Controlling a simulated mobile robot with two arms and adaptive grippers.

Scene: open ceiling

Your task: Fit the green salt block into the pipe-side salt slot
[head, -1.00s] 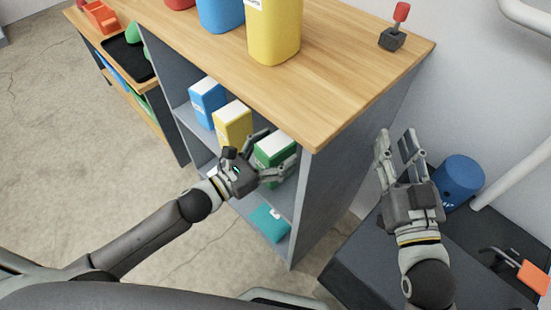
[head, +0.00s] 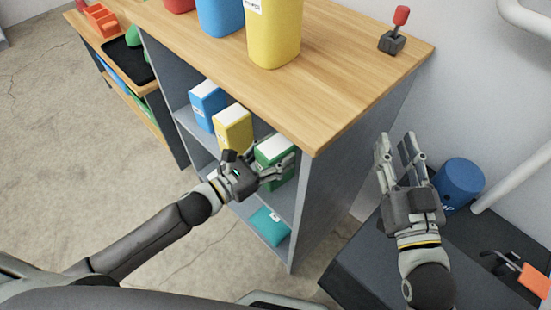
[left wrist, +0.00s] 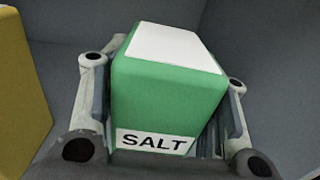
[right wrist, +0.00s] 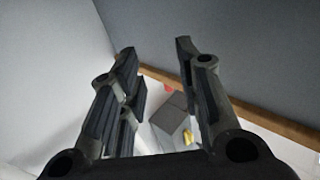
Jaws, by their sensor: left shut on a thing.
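The green salt block (head: 272,150) has a white top and stands on a shelf inside the grey cabinet (head: 330,185), under the wooden top. In the left wrist view the block (left wrist: 165,95) shows a SALT label on its near face. My left gripper (head: 277,166) is shut on it, with one finger on each side. My right gripper (head: 398,143) is open and empty, to the right of the cabinet; its spread fingers also show in the right wrist view (right wrist: 160,75). I cannot make out the pipe-side salt slot.
A yellow block (head: 233,127) and a blue block (head: 208,104) stand beside the green one. A teal item (head: 268,226) lies on the lower shelf. A dark unit (head: 365,262), a blue cylinder (head: 460,180) and a white pipe (head: 515,170) are at right.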

